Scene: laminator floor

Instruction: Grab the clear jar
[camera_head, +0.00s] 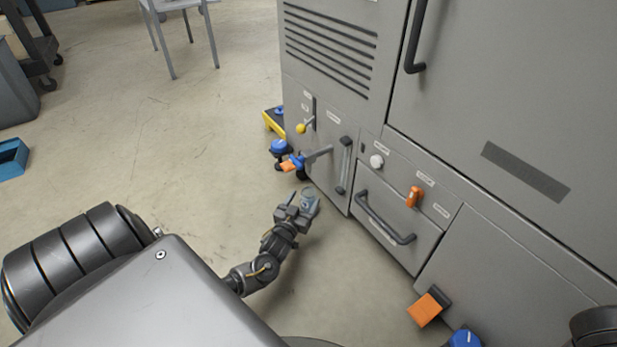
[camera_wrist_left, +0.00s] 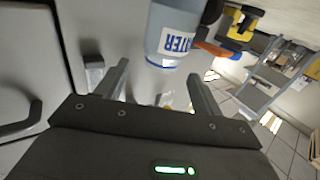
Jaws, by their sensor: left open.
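The clear jar (camera_wrist_left: 172,38) is pale bluish with a white label showing blue letters in the left wrist view. It appears just beyond and between the fingertips of my left gripper (camera_wrist_left: 158,70), with its upper part cut off by the frame edge. In the head view the jar (camera_head: 309,194) looks small and greyish, right at the fingers of my left gripper (camera_head: 300,201), in front of the grey machine. The gripper is open. I cannot tell whether a finger touches the jar. My right gripper is not in view.
An orange block (camera_head: 425,309) juts out low down.

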